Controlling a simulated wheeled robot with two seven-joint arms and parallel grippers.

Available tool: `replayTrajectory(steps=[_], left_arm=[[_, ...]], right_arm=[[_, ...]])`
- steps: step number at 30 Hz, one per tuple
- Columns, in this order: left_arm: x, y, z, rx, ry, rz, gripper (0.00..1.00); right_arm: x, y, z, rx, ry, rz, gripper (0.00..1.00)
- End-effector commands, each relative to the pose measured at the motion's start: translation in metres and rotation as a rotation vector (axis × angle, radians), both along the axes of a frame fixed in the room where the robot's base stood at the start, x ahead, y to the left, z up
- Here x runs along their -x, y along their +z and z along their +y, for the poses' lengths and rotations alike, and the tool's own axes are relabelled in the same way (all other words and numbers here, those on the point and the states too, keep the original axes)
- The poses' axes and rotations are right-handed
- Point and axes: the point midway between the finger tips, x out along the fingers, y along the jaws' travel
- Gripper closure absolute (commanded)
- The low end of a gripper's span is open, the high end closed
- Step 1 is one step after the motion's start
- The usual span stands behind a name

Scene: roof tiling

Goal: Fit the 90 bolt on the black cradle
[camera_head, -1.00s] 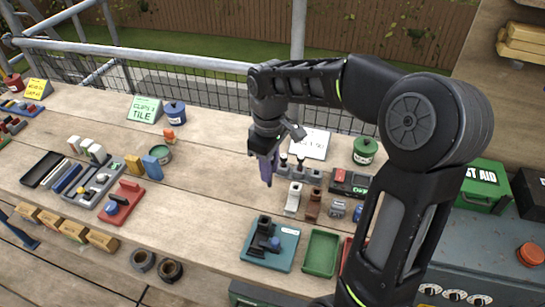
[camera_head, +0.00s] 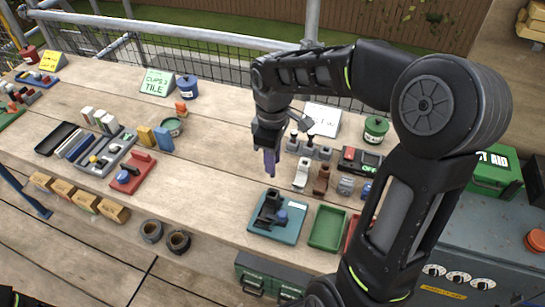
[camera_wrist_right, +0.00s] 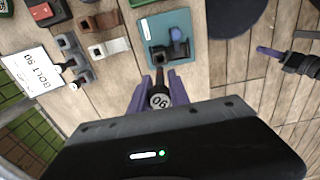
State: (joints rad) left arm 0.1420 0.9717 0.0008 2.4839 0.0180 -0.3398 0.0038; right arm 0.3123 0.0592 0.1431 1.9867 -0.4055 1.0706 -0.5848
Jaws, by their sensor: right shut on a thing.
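My right gripper (camera_head: 270,163) hangs over the bench, behind the teal board (camera_head: 290,234). In the right wrist view its purple fingers (camera_wrist_right: 160,92) are shut on a dark bolt whose round head (camera_wrist_right: 160,101) reads 90. The black cradle (camera_head: 268,207) stands on the teal board beside a blue knob (camera_head: 282,217). The cradle also shows in the wrist view (camera_wrist_right: 157,54), just beyond the bolt. The bolt's lower end appears close to the cradle there, but I cannot tell the height between them. A purple-tipped gripper, my left one (camera_wrist_right: 272,53), shows at the wrist view's right; its opening is unclear.
A grey bolt rack (camera_head: 312,151) with a sign (camera_head: 322,119) stands behind the board. White (camera_head: 302,174) and brown (camera_head: 321,180) blocks are close by. A green tray (camera_head: 327,228) lies right of the board. Bare bench wood lies to its left.

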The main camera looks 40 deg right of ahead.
Motion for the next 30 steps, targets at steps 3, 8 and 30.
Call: replayTrajectory(steps=[3, 8, 30], left_arm=[[0.000, -0.010, -0.001, 0.002, 0.000, -0.003, 0.64], [-0.001, -0.021, -0.002, 0.005, -0.001, -0.008, 0.64], [-0.005, -0.060, -0.006, 0.017, -0.005, -0.025, 0.64]], right_arm=[[0.000, -0.013, 0.000, 0.000, 0.000, 0.000, 1.00], [0.000, -0.027, 0.000, 0.000, 0.000, 0.001, 1.00], [0.000, -0.086, 0.000, 0.000, -0.001, 0.001, 1.00]])
